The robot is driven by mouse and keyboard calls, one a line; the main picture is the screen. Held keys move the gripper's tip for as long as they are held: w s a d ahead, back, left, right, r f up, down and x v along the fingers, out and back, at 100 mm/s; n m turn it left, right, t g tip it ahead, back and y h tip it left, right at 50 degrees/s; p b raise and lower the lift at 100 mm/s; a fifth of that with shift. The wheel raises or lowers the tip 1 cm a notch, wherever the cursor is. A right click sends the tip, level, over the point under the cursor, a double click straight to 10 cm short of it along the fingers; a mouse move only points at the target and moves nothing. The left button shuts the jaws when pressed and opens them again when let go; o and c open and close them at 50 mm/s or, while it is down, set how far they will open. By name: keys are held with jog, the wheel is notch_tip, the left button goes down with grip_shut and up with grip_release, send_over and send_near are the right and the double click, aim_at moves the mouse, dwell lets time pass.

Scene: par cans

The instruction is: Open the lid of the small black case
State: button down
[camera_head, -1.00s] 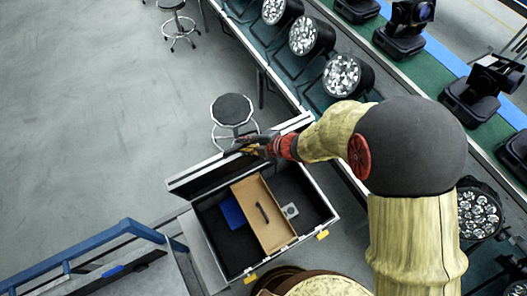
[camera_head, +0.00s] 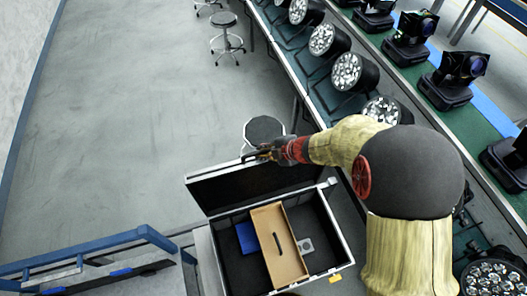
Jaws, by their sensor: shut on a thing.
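The black case (camera_head: 338,238) with pale metal edges stands open below the middle of the view. Its black lid (camera_head: 232,187) is raised along the far side, and I see its dark inner face. Inside the case are a tan panel (camera_head: 270,225) with a dark handle slot, a blue item (camera_head: 248,238) and a small grey item (camera_head: 304,246). My gripper (camera_head: 256,155) is at the lid's top edge and shut on it. The fingertips are small and partly blend with the dark lid, so the exact contact is hard to see.
A round stool (camera_head: 264,130) stands just behind the lid, close to my gripper. A long bench with several par cans (camera_head: 347,72) runs along the right. A blue railing (camera_head: 85,250) is at the lower left. Open grey floor (camera_head: 130,130) lies at the left.

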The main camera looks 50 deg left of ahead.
jog(key=c, duration=1.9)
grip_release()
jog(key=shift+w, duration=0.1)
jog(key=shift+o, duration=0.4)
jog(key=shift+d, duration=0.1)
jog(key=v, duration=1.1)
jog(key=shift+d+r, duration=0.2)
jog(key=shift+r, duration=0.15)
